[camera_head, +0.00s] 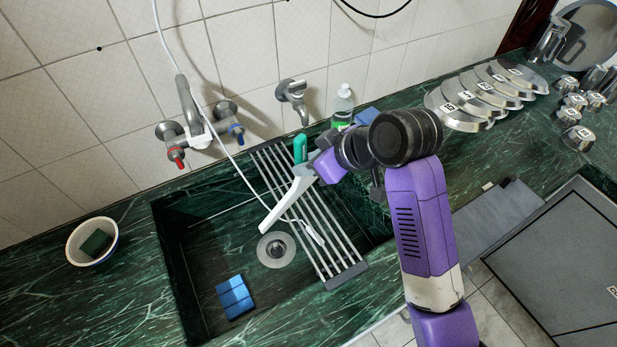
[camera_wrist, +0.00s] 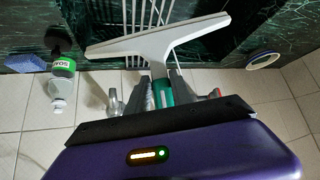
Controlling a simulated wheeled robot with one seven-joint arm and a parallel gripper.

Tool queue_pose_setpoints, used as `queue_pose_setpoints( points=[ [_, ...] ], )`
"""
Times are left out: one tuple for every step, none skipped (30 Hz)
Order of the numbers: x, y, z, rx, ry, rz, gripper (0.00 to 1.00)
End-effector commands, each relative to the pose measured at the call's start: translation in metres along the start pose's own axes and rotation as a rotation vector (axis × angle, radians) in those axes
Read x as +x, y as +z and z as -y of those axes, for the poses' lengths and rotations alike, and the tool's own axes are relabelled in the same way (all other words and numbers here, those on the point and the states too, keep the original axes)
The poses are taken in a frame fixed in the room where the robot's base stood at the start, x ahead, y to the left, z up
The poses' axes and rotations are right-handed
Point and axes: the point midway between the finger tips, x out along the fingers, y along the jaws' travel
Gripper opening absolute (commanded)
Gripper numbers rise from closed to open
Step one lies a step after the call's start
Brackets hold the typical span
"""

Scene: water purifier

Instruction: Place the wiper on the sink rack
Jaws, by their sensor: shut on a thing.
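The wiper (camera_head: 284,203) has a white T-shaped head and a green handle end (camera_head: 300,148). It also shows in the wrist view (camera_wrist: 160,42), with its white head across the top and its green neck between my fingers. My gripper (camera_wrist: 162,92) is shut on the wiper at the handle. In the head view my gripper (camera_head: 312,170) is over the back part of the sink rack (camera_head: 347,273). The rack is a set of metal bars laid across the right part of the sink. The wiper head overhangs the open basin left of the rack. Any contact with the rack is unclear.
The green sink basin (camera_head: 195,250) holds a blue sponge (camera_head: 235,297) and a drain (camera_head: 276,249). Taps (camera_head: 292,92) and a soap bottle (camera_head: 343,104) stand along the wall. A white bowl (camera_head: 75,256) is on the left counter, and metal discs (camera_head: 459,110) are at the right.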

Motion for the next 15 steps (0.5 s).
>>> queue_pose_setpoints(
  points=[
    [0.005,0.005,0.001,0.001,-0.001,0.001,0.00],
    [0.007,0.006,0.000,0.000,-0.001,0.000,0.00],
    [0.009,0.008,0.000,0.000,-0.001,0.000,0.00],
    [0.011,0.010,0.000,0.000,-0.001,0.000,0.00],
    [0.012,0.011,0.000,0.000,-0.001,0.000,0.00],
    [0.014,0.013,0.000,0.000,-0.001,0.000,0.00],
    [0.016,0.014,0.001,0.000,-0.002,0.001,0.00],
    [0.019,0.017,0.001,0.000,-0.002,0.001,0.00],
    [0.023,0.021,0.001,0.000,-0.002,0.001,0.00],
    [0.026,0.024,0.001,0.000,-0.003,0.002,0.00],
    [0.030,0.027,0.001,0.001,-0.002,0.002,0.00],
    [0.034,0.031,0.001,0.001,-0.003,0.002,0.00],
    [0.037,0.033,0.001,0.000,-0.002,0.001,0.00],
    [0.040,0.035,0.001,0.000,-0.002,0.001,0.00],
    [0.042,0.037,0.001,-0.001,-0.002,0.001,0.00]
  ],
)
